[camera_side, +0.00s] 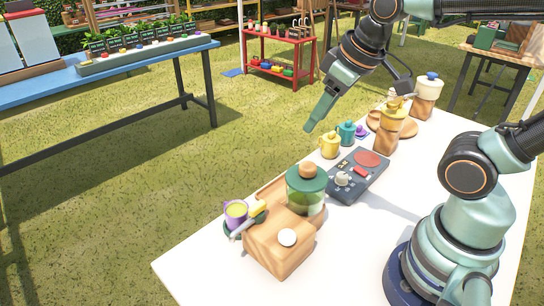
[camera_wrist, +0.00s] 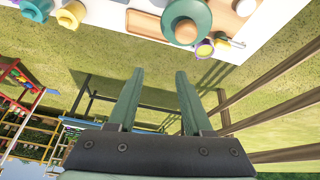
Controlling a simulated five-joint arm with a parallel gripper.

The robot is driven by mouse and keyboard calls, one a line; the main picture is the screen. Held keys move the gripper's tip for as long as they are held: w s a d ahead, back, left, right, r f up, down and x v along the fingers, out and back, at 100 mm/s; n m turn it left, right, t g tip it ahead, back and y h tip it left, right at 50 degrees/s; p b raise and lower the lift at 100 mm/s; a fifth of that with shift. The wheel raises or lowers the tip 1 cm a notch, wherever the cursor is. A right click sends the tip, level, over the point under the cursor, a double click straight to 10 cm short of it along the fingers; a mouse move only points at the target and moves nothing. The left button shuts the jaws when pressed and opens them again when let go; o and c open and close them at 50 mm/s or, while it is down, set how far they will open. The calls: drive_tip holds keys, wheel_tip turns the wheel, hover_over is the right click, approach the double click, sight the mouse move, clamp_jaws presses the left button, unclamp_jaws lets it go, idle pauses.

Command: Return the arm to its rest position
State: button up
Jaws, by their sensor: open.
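My gripper (camera_side: 318,113) is raised in the air beyond the far edge of the white table (camera_side: 220,280), over the grass. In the wrist view my gripper (camera_wrist: 157,95) shows two green fingers spread well apart with nothing between them. My arm reaches across from the right in the side view, its upper part bent high. The fingertips point down and left, apart from every object on the table.
On the table stand a green-lidded jar (camera_side: 306,190), a wooden block (camera_side: 275,250), a purple cup (camera_side: 236,213), a dark scale-like device (camera_side: 356,176), a yellow pot (camera_side: 329,145) and a teal pot (camera_side: 346,133). A blue table (camera_side: 100,75) stands at left, a red shelf (camera_side: 280,55) behind.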

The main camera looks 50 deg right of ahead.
drive_tip(key=shift+s+d+m+t, duration=0.3)
drive_tip(key=shift+d+m, duration=0.4)
drive_tip(key=shift+m, duration=0.3)
